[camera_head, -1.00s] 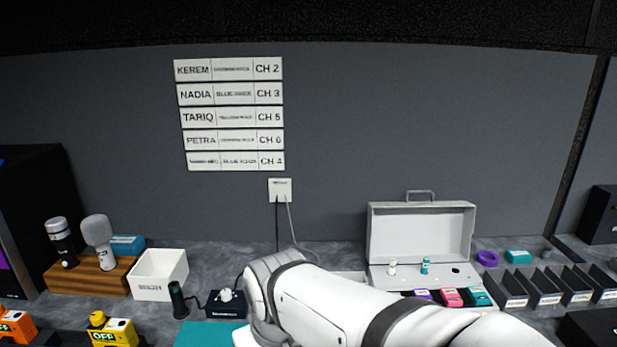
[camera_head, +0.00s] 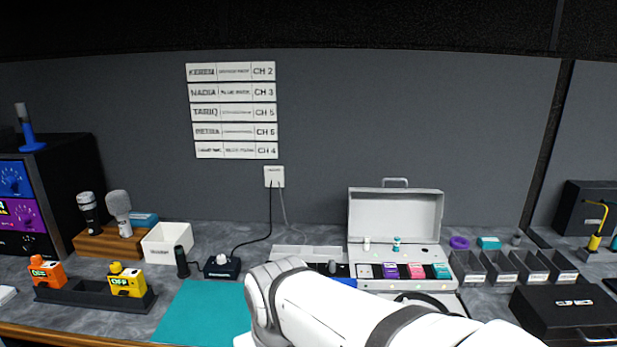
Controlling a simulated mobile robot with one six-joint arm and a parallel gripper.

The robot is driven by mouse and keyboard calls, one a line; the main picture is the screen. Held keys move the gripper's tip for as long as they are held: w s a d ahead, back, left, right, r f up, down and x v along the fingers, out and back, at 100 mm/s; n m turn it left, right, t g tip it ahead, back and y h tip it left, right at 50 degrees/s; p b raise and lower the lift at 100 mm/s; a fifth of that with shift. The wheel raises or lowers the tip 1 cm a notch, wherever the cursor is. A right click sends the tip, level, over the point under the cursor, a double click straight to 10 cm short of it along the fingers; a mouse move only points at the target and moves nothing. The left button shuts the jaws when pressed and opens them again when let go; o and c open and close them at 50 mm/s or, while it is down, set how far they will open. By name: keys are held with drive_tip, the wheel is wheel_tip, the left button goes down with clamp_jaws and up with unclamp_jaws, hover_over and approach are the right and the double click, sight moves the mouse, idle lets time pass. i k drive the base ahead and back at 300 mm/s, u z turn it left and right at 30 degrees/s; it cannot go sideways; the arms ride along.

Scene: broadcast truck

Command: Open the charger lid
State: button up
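A pale flat panel (camera_head: 308,252) lies on the counter behind my arm. A grey cord from the wall outlet runs down to it, so it may be the charger or its lid, but I cannot tell. A dark strip (camera_head: 316,267) with a dark round piece on it shows just in front of the panel; my arm hides the rest. A light grey case (camera_head: 395,263) with its lid (camera_head: 396,215) standing upright is to the right. It holds purple, pink and teal packs. My white arm crosses the lower middle; my gripper is not in view.
A teal mat (camera_head: 205,310) and a black box with a knob (camera_head: 222,268) lie left of my arm. A white bin (camera_head: 167,243) and yellow (camera_head: 128,280) and orange units stand farther left. Dark bins (camera_head: 500,267) and a black case (camera_head: 568,312) are at the right.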

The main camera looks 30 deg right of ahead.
sight(383, 214)
drive_tip(key=k, duration=1)
drive_tip(key=z, duration=1.05)
drive_tip(key=i, duration=0.6)
drive_tip(key=u, duration=0.05)
